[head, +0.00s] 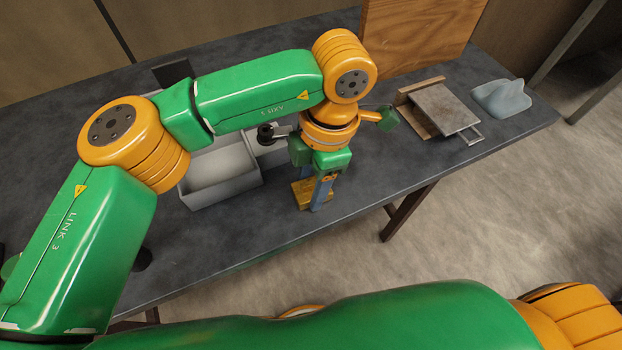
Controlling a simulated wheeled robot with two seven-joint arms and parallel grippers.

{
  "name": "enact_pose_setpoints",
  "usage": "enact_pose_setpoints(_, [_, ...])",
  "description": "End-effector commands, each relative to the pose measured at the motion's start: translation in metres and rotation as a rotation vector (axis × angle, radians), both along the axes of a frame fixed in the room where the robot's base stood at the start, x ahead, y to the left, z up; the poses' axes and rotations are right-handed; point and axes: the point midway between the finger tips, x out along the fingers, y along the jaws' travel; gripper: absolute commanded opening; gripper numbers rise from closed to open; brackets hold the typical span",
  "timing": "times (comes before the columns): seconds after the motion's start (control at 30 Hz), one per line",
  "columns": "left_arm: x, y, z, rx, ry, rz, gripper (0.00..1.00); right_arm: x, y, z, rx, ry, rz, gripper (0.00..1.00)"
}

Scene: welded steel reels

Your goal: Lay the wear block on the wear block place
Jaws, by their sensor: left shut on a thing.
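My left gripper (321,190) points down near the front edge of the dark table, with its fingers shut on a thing. A yellow-brown block (303,194) shows low beside the fingers, at or just above the table top; I take it for the wear block. The fingers cover part of it, so the grip and any gap beneath it cannot be made out. I cannot pick out the wear block place for certain. My right gripper is out of the picture.
A grey open bin (222,190) stands left of my left gripper. A metal plate with a handle (444,108) lies on a wooden base to the right, beside a blue-grey lump (502,98). A wooden board (418,35) stands behind. The table (390,160) is clear right of the gripper.

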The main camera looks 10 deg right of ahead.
Motion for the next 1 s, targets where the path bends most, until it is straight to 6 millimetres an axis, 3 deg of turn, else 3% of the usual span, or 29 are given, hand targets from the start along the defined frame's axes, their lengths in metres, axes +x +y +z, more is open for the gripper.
enact_pose_setpoints(0.47, [0.0000, -0.0001, -0.0034, 0.000, 0.000, 0.000, 0.00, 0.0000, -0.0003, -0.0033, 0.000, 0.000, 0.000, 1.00])
enact_pose_setpoints(0.5, [0.0000, -0.0001, -0.0034, 0.000, 0.000, 0.000, 0.65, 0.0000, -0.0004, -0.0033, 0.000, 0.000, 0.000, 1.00])
enact_pose_setpoints(0.6, [0.0000, -0.0001, -0.0034, 0.000, 0.000, 0.000, 0.89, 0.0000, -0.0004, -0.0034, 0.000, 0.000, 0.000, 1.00])
enact_pose_setpoints(1.0, [-0.0001, 0.0000, -0.0039, 0.000, 0.000, 0.000, 0.89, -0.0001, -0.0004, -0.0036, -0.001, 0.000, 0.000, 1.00])
